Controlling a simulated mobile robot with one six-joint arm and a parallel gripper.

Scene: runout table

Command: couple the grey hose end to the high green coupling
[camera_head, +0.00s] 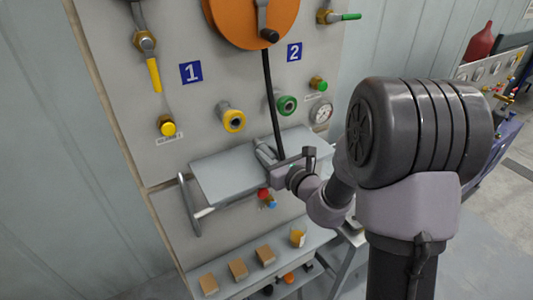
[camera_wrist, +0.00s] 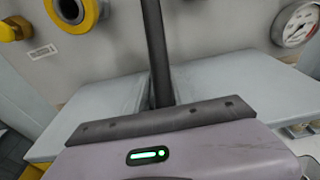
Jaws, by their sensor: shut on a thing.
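The grey hose end (camera_head: 265,153) is at my gripper (camera_head: 283,168), over the right part of the upper grey shelf. My gripper is shut on it, and its jaws partly cover it. The black hose (camera_head: 271,95) runs up from there to the orange reel; it also shows in the wrist view (camera_wrist: 156,50), where my gripper body hides the hose end. The green coupling (camera_head: 287,105) is on the panel under the number 2 plate, above and slightly right of my gripper. Nothing is seen on it. I cannot make it out in the wrist view.
A yellow coupling (camera_head: 232,120) is left of the green one. A gauge (camera_head: 321,112) and a green knob (camera_head: 319,83) are to its right. The upper shelf (camera_head: 222,175) juts out below the couplings. The orange reel (camera_head: 250,18) is above. A lower shelf (camera_head: 222,283) holds small boxes.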

